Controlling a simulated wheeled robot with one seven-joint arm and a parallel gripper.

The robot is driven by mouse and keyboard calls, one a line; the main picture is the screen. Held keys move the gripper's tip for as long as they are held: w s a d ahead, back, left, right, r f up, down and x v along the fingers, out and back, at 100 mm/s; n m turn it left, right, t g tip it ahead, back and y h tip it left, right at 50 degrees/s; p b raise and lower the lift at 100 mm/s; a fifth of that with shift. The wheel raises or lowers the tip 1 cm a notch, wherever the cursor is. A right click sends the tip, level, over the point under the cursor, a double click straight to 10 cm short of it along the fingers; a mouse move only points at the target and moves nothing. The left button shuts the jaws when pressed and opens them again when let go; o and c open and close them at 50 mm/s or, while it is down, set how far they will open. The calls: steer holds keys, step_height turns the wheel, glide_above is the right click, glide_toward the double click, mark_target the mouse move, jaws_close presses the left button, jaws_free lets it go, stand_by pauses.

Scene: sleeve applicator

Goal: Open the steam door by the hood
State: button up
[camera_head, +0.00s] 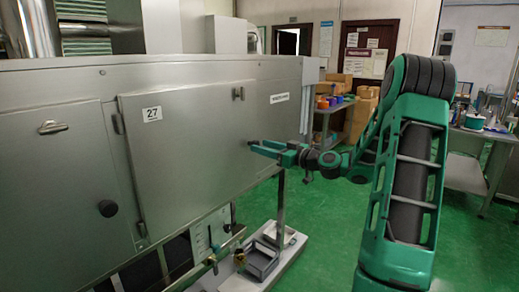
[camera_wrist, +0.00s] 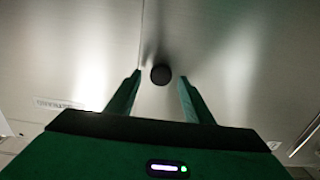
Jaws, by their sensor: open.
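The steam door (camera_head: 185,165) is a grey metal panel labelled 27 on the front of the long hood (camera_head: 75,80). It looks closed, with hinges on its left side. Its round black knob (camera_wrist: 161,74) shows in the wrist view, ahead of and between my fingertips. My gripper (camera_head: 252,146) is open at the right part of the door; it also shows in the wrist view (camera_wrist: 160,80). The fingers lie on both sides of the knob in that view. I cannot tell whether they touch it. In the head view the fingers largely hide the knob.
A second door (camera_head: 60,190) with its own black knob is at the left. A small latch (camera_head: 238,93) sits on the door's upper right. A grey tray (camera_head: 262,262) stands on a low platform below. Green floor (camera_head: 325,240) is free to the right.

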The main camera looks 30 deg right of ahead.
steer(key=shift+w+a, duration=0.25)
steer(key=shift+w, duration=0.4)
jaws_close()
